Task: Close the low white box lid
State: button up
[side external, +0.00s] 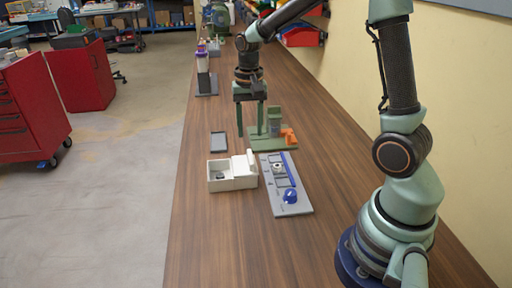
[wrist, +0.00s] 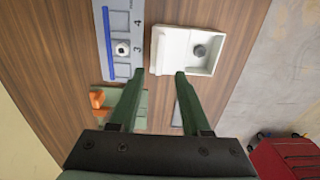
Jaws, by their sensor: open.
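The low white box (side external: 222,186) stands on the bench, and its lid (side external: 245,166) stands raised on the right side. A dark round thing lies inside the box; it shows more clearly in the wrist view (wrist: 199,51). In that view the box (wrist: 190,71) is just past my fingertips, with the raised lid (wrist: 168,47) along its left side. My gripper (side external: 250,134) is open and empty, pointing down over the bench beyond the box. Its two green fingers (wrist: 160,74) are apart and appear clear of the box and lid.
A grey panel (side external: 295,209) with a blue strip and blue dome lies right of the box. A green plate (side external: 262,148) with a green upright and orange piece is near my fingers. A small dark tile (side external: 219,142) lies behind the box. The bench in front is clear.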

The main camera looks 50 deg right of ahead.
aim_at(250, 156)
notch_tip(250, 156, down, 8)
jog(key=shift+f, duration=0.1)
dwell(0.4)
grip_shut()
dwell(1.2)
